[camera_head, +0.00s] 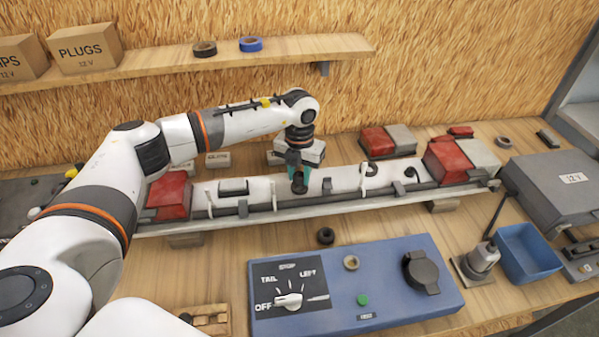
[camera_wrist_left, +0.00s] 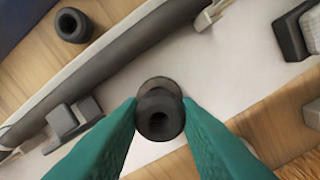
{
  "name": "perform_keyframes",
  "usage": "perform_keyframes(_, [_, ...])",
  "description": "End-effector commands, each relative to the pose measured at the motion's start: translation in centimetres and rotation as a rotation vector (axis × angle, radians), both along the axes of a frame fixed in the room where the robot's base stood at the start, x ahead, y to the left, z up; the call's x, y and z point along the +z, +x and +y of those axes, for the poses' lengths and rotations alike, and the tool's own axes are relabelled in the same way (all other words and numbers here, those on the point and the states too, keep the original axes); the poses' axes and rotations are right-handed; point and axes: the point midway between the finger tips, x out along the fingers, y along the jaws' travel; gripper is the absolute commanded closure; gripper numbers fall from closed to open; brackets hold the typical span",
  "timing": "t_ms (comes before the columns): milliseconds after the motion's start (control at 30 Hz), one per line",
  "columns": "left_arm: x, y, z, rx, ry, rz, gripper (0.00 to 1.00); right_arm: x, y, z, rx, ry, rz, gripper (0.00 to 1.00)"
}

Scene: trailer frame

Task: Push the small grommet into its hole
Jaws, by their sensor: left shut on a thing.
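My left gripper (camera_head: 299,180) is over the middle of the white trailer frame beam (camera_head: 343,178), pointing down. Its teal fingers are shut on the small black grommet (camera_wrist_left: 160,115), a ring with a dark centre, which also shows at the fingertips in the head view (camera_head: 299,187). In the left wrist view a dark grey round patch (camera_wrist_left: 158,84), likely the hole, shows on the white beam (camera_wrist_left: 215,75) just past the grommet, which partly covers it. I cannot tell whether the grommet touches the beam. My right gripper is not in view.
Another black grommet (camera_head: 326,236) lies on the wooden bench in front of the beam. Red-and-grey lamps (camera_head: 460,158) sit at the beam's right end. A blue test box (camera_head: 385,290) with a dial stands in front. A blue bin (camera_head: 527,252) is at right.

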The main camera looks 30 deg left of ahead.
Motion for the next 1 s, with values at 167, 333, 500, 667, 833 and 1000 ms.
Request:
perform_keyframes(167, [-0.9,0.0,0.0,0.000,0.000,0.000,0.83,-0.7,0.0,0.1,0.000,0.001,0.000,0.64])
perform_keyframes(333, [-0.9,0.0,0.0,0.000,0.000,0.000,0.83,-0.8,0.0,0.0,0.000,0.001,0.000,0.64])
perform_keyframes(500, [-0.9,0.0,0.0,0.000,0.000,0.000,0.83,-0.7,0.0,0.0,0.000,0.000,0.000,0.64])
perform_keyframes(667, [-1.0,0.0,0.0,0.000,0.000,0.000,0.83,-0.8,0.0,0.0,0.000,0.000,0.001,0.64])
perform_keyframes(833, [-1.3,0.0,0.0,0.000,0.000,0.000,0.83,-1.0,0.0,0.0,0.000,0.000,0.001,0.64])
perform_keyframes(1000, [-1.5,0.0,0.0,0.000,0.000,0.000,0.83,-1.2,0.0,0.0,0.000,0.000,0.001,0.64])
